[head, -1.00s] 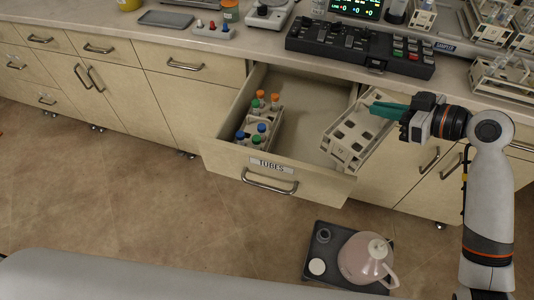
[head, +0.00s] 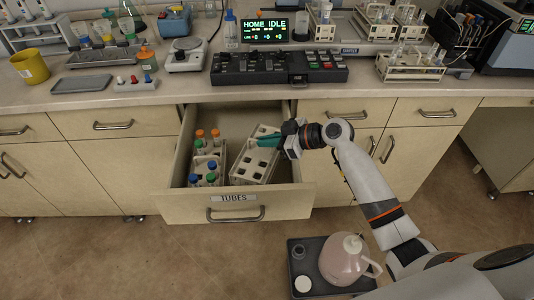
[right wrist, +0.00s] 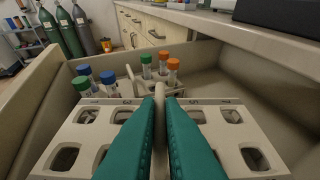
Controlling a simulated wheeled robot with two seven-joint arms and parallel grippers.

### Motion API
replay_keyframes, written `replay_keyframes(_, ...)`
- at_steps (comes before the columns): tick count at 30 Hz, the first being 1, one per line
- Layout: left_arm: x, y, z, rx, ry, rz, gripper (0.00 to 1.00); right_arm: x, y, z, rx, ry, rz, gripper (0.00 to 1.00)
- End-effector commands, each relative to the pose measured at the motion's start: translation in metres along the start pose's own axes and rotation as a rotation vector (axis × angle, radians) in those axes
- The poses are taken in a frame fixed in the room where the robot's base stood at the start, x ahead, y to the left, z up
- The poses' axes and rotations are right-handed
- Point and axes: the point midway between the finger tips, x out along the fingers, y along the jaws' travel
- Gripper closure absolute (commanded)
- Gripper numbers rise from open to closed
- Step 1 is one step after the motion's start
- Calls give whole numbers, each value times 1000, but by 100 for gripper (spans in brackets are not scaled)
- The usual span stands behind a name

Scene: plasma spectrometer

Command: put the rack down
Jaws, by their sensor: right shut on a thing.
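My right gripper (head: 270,141) is shut on the central handle of an empty cream rack (head: 247,166) with square holes. The rack is at the right side of the open drawer labelled TUBES (head: 233,199), turned at an angle to the drawer walls. I cannot tell whether its base touches the drawer floor. In the right wrist view the teal fingers (right wrist: 160,110) pinch the handle, with the empty holes of the rack (right wrist: 95,125) on both sides. My left gripper is not in view.
A second rack with blue, green and orange capped tubes (head: 205,165) stands at the drawer's left, close beside the held rack. The counter (head: 290,90) above carries a control panel (head: 275,68) and more racks. A tray with a pinkish jug (head: 344,258) is low in front.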

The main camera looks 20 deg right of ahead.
Motion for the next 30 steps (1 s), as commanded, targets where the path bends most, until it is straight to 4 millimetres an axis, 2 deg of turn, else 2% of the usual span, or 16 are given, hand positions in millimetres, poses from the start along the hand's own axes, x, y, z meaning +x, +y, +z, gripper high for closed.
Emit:
replay_keyframes(5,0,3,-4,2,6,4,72,7,0,-13,2,-3,-1,100)
replay_keyframes(12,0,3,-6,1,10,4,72,21,0,-42,2,-2,-1,100)
replay_keyframes(21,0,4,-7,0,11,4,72,22,-1,-45,-1,-3,-2,100)
replay_keyframes(28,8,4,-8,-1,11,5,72,25,0,-51,-1,-2,-1,100)
replay_keyframes(29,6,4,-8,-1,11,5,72,25,0,-51,0,0,0,88)
replay_keyframes(30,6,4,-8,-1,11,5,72,25,0,-51,1,0,1,81)
